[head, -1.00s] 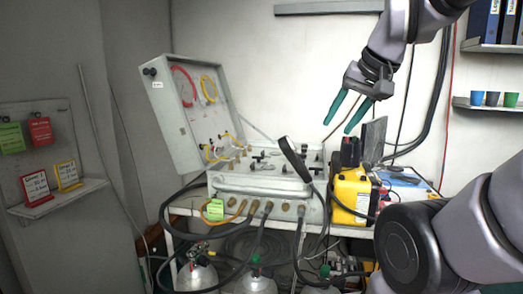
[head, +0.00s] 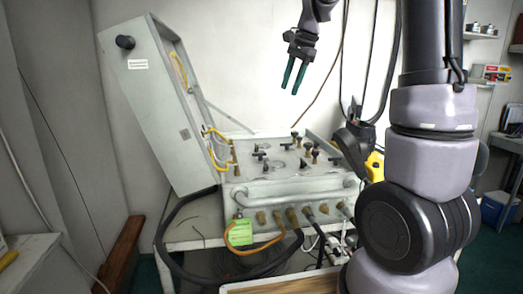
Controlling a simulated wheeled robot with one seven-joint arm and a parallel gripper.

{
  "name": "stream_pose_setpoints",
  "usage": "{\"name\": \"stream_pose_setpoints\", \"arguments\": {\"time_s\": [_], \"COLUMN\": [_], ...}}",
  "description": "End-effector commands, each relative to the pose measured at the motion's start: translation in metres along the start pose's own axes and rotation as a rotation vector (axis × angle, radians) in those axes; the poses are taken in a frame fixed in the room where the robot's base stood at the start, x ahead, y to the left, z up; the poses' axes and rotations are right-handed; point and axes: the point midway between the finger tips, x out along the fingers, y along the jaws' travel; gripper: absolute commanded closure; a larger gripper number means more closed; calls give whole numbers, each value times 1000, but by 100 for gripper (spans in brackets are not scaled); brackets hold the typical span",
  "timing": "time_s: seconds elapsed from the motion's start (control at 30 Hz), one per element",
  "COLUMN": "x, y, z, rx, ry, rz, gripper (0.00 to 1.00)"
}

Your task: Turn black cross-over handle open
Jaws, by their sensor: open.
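The grey air panel (head: 231,181) lies on a table, its lid (head: 150,110) standing open at the left. Several small black handles show on its top face, among them one at the left (head: 260,155) and one at the back (head: 295,135). I cannot tell which of them is the cross-over handle, nor how it is turned. My gripper (head: 291,91) is above the back of the panel, teal fingers pointing down, apart and empty. It touches nothing.
Brass fittings and hoses with a green tag (head: 242,232) line the panel's front. My arm hides part of a yellow box (head: 375,166) at the right; a dark object (head: 354,140) stands beside it. A wooden surface (head: 285,287) is at the bottom edge. The air above the panel is clear.

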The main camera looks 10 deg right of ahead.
Motion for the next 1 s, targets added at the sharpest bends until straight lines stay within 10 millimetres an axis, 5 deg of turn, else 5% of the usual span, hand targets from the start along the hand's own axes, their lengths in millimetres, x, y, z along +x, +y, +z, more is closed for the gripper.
{"name": "stream_pose_setpoints", "arguments": {"time_s": [0.2,0.43,0.7,1.0], "x": [88,176,221,265], "y": [-67,-108,-121,-105], "z": [-38,-52,-52,-55], "rx": [242,419,493,496], "ry": [26,104,156,156], "rz": [150,265,313,318], "gripper": [53,53,53,53]}}
